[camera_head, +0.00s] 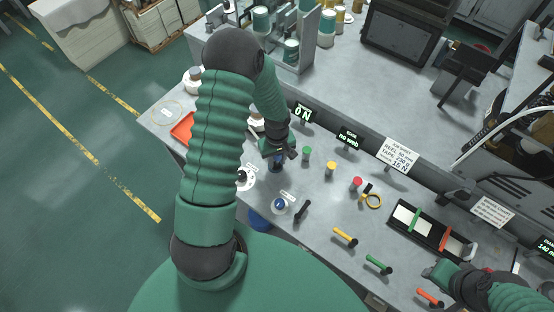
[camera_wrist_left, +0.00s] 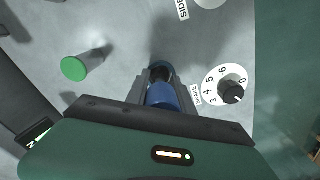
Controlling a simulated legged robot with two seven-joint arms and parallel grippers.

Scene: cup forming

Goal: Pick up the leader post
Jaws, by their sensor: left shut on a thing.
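My left gripper (camera_head: 279,155) is over the middle of the bench, pointing down. It is shut on a blue post (camera_head: 277,166), which shows between the fingers in the left wrist view (camera_wrist_left: 162,96). The lower end of the post is dark. I cannot tell whether it touches the bench. No label on the post can be read. Green (camera_head: 307,152), yellow (camera_head: 331,168) and red (camera_head: 356,183) capped posts stand in a row to its right. My right gripper (camera_head: 442,272) is at the lower right, and its jaws are not clear.
A numbered white dial with a black knob (camera_wrist_left: 232,92) is close beside the left gripper. Signs (camera_head: 397,154) stand along the back. A black tray (camera_head: 425,230) lies at the right.

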